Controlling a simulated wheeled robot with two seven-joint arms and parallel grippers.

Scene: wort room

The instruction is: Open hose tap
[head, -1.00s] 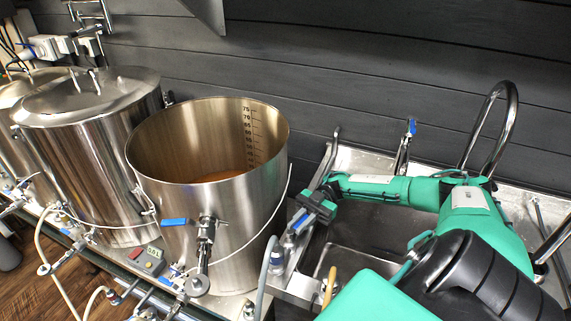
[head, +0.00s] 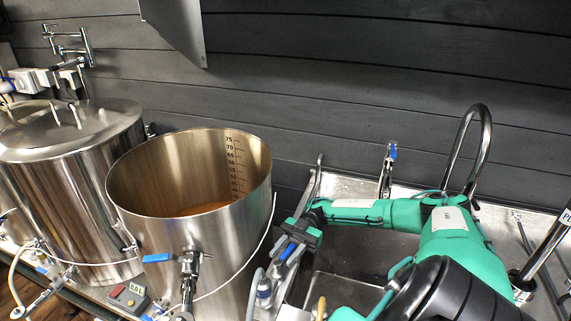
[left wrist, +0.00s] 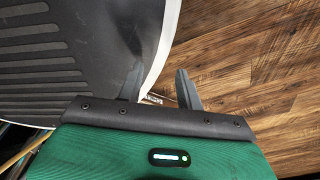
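The hose tap appears to be the metal fitting with a blue lever (head: 290,253) at the left edge of the sink, beside a grey hose (head: 256,293). My right gripper (head: 291,243) reaches from the right across the sink and is right at this lever. Its fingers are small and partly hidden, so I cannot tell if they are closed on the lever or touching it. My left gripper (left wrist: 160,88) shows in the left wrist view with its two fingers apart and nothing between them. It is not in the head view.
An open steel pot (head: 190,225) with its own blue-handled valve (head: 158,257) stands left of the tap. A lidded kettle (head: 70,150) is further left. Another blue-topped tap (head: 389,165) and a curved chrome spout (head: 477,140) rise behind the sink. Wooden floor (left wrist: 260,80) lies below my left gripper.

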